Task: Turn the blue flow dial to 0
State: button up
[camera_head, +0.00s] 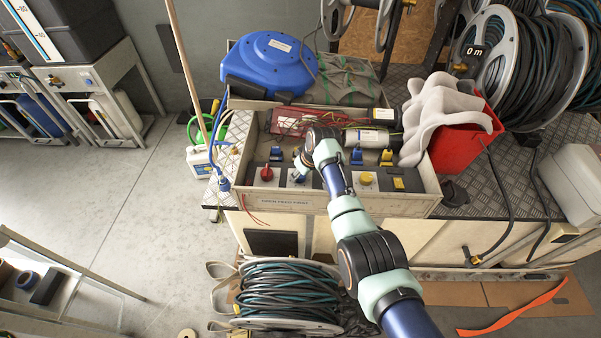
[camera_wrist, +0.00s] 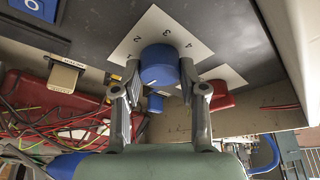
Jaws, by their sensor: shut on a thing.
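The blue flow dial (camera_wrist: 158,64) stands on a white scale plate (camera_wrist: 133,47) on the dark panel. The numerals 2, 3 and 4 show on the plate; the rest of the scale is hidden by the dial and fingers. A small light mark shows on the dial's near face, but I cannot tell which number it points to. My gripper (camera_wrist: 160,84) has one finger on each side of the dial and is shut on it. In the head view my gripper (camera_head: 303,162) is over the dial's place, between the red knob (camera_head: 266,173) and yellow dial (camera_head: 366,179), covering most of it.
The panel sits in an open tray (camera_head: 330,206) on the bench. A red bin (camera_head: 455,147) with a grey cloth stands right; a blue hose reel (camera_head: 268,62) stands behind.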

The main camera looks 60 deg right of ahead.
jog(key=shift+n, duration=0.3)
jog(key=o, duration=1.1)
jog(key=shift+o, duration=0.2)
jog(key=v, duration=1.2)
jog(key=shift+w, duration=0.1)
